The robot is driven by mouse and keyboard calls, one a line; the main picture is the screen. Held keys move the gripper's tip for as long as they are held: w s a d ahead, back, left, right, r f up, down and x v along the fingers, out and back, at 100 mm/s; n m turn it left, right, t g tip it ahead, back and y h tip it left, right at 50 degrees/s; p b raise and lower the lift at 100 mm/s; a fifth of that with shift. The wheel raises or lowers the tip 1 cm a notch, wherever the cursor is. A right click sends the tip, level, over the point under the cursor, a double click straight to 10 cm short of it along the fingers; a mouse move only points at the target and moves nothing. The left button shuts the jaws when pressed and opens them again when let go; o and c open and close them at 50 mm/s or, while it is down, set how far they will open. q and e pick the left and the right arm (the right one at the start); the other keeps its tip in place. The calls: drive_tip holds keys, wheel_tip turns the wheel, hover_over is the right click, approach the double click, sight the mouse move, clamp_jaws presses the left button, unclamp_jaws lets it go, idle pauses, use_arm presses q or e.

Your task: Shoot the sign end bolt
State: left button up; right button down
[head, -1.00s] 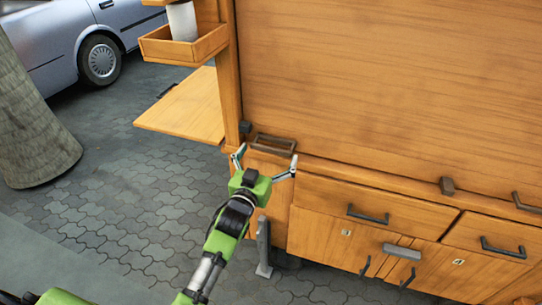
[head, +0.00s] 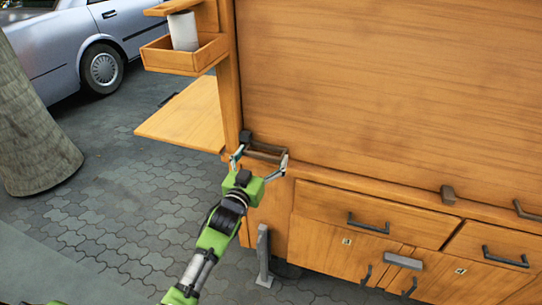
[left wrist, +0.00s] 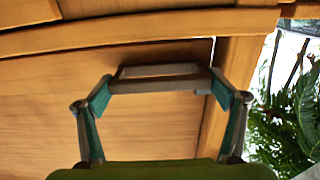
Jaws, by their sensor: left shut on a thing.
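A dark metal bolt with a frame-shaped handle (head: 266,149) sits at the left end of the wooden ledge, below the large upright wooden panel (head: 390,90). A small dark block (head: 246,137) is by its left end. My left gripper (head: 260,161) has its two fingertips against the two ends of the handle, shut on it. In the left wrist view the handle (left wrist: 160,70) spans between the fingertips (left wrist: 162,90). How far the bolt is slid is unclear. My right gripper is not in view.
Drawers with dark handles (head: 368,223) and cupboard doors lie below the ledge at right. A wooden side shelf (head: 188,115) and a tray (head: 185,57) stick out left. A tree trunk (head: 30,140) and a car (head: 75,45) stand beyond. The paving between is clear.

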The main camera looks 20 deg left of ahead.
use_arm(q)
drive_tip(key=shift+a, duration=1.25)
drive_tip(key=o, duration=1.5)
drive_tip(key=shift+c, duration=0.2)
drive_tip(key=shift+a, duration=0.15)
drive_tip(key=s, duration=1.2)
drive_tip(key=shift+a, duration=0.2)
